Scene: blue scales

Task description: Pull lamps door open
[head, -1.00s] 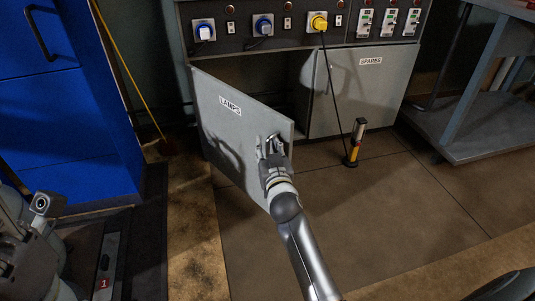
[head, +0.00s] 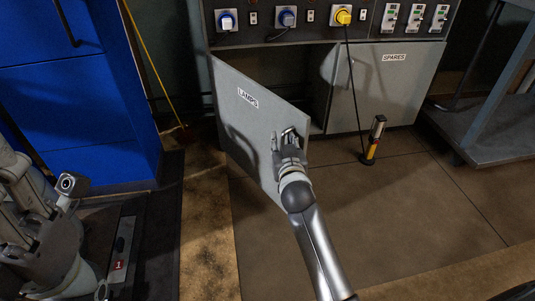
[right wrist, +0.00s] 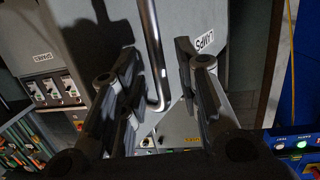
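The grey LAMPS door (head: 245,125) stands swung well open, hinged at its left edge, with a dark opening behind it. Its metal bar handle is near the free edge and shows in the right wrist view (right wrist: 154,50). My right gripper (head: 285,143) is at this handle. In the right wrist view its fingers (right wrist: 158,70) are apart, with the handle bar between them and gaps on both sides. My left arm is folded at the far left of the head view; its gripper (head: 15,240) is unclear there.
The SPARES door (head: 380,90) to the right is closed. A yellow-and-black work lamp (head: 373,140) stands on the floor before it, its cable running up to a yellow plug (head: 342,15). A blue cabinet (head: 75,100) is at left, a grey bench (head: 490,140) at right.

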